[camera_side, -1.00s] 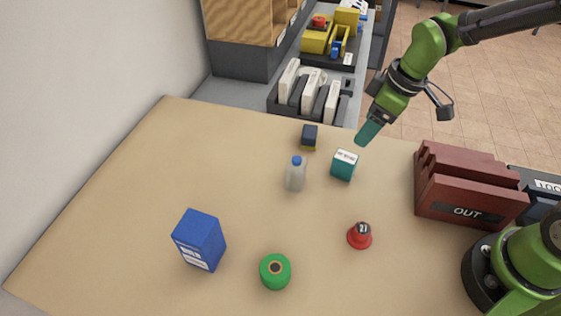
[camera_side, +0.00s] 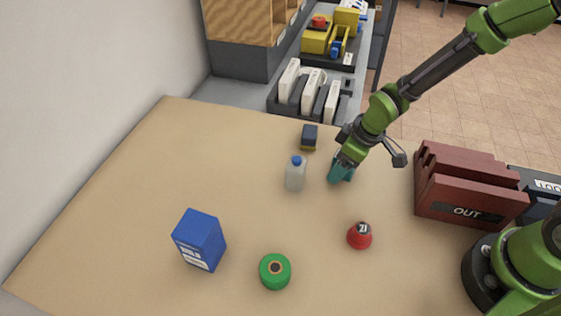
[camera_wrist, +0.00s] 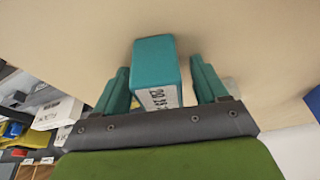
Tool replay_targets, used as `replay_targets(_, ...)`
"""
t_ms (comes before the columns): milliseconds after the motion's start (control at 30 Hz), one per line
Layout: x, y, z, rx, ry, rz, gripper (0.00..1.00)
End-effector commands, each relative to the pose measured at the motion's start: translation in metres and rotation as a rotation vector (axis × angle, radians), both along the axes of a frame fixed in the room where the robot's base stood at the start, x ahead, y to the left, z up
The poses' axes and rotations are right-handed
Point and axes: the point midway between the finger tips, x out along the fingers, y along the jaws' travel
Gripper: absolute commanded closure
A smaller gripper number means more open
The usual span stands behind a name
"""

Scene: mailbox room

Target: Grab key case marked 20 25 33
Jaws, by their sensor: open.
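The key case is a small teal box with a white label, standing on the tan table. In the wrist view the key case (camera_wrist: 153,62) sits between my two teal fingers, with a gap on either side. Its label shows dark figures that I can only partly read. In the side view my gripper (camera_side: 341,172) is down at the box and hides most of it. My gripper (camera_wrist: 160,88) is open, one finger on each side of the box.
A clear bottle with a blue cap (camera_side: 295,174) stands close left of my gripper. A red weight (camera_side: 360,236), green roll (camera_side: 275,271) and blue carton (camera_side: 199,241) stand nearer. A red OUT tray (camera_side: 470,193) is at right.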

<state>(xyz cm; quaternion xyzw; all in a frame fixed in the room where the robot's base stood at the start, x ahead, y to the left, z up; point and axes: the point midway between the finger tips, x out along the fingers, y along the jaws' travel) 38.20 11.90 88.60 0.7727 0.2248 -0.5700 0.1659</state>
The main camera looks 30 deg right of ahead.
Motion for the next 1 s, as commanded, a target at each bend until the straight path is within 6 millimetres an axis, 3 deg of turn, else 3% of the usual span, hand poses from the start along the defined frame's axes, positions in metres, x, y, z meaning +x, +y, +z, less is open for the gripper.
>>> replay_targets(233, 0.001, 0.000, -0.001, 0.000, -0.001, -0.001, 0.31)
replay_targets(600, 0.001, 0.000, 0.000, 0.000, -0.001, -0.001, 0.86)
replay_targets(867, 0.001, 0.000, 0.004, 0.001, -0.002, -0.001, 0.86)
replay_targets(1000, 0.002, 0.000, 0.024, 0.002, -0.008, -0.003, 0.86)
